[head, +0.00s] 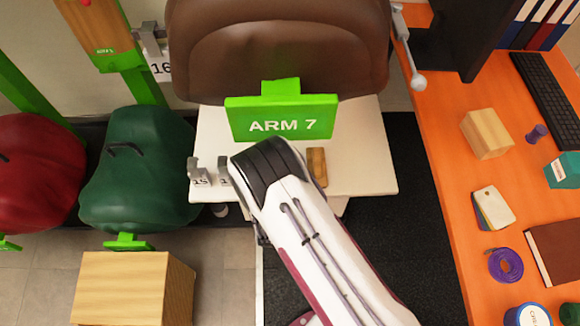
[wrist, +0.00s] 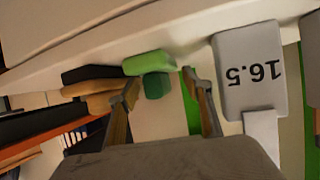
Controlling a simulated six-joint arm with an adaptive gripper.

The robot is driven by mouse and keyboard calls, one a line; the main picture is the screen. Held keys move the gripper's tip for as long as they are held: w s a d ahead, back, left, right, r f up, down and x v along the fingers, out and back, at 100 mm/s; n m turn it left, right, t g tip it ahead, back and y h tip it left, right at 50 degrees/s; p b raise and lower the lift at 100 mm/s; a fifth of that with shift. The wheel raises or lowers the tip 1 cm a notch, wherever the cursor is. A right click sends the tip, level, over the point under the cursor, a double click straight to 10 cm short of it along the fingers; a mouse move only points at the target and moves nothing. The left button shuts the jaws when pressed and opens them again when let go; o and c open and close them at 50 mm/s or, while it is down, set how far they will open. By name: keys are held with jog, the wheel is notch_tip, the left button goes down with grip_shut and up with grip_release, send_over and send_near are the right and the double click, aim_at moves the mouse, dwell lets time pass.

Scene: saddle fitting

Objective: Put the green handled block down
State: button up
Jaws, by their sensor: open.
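The green handled block shows in the wrist view as a light green slab (wrist: 150,63) with a dark green handle (wrist: 156,86) toward me. It is at the white shelf (wrist: 180,42). My gripper (wrist: 161,78) is open, with its two fingers on either side of the handle. I cannot tell whether either finger touches it. In the head view my own arm hides the gripper and the green block above the white shelf (head: 365,170).
Black (wrist: 95,74) and tan (wrist: 88,88) pieces lie left of the green block. In the head view, a brown saddle (head: 280,55) and green ARM 7 sign (head: 280,118) stand behind.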

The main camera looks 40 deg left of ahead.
jog(key=shift+x, duration=0.8)
jog(key=c, duration=1)
jog(key=shift+r, duration=0.15)
jog(key=shift+r, duration=4.8)
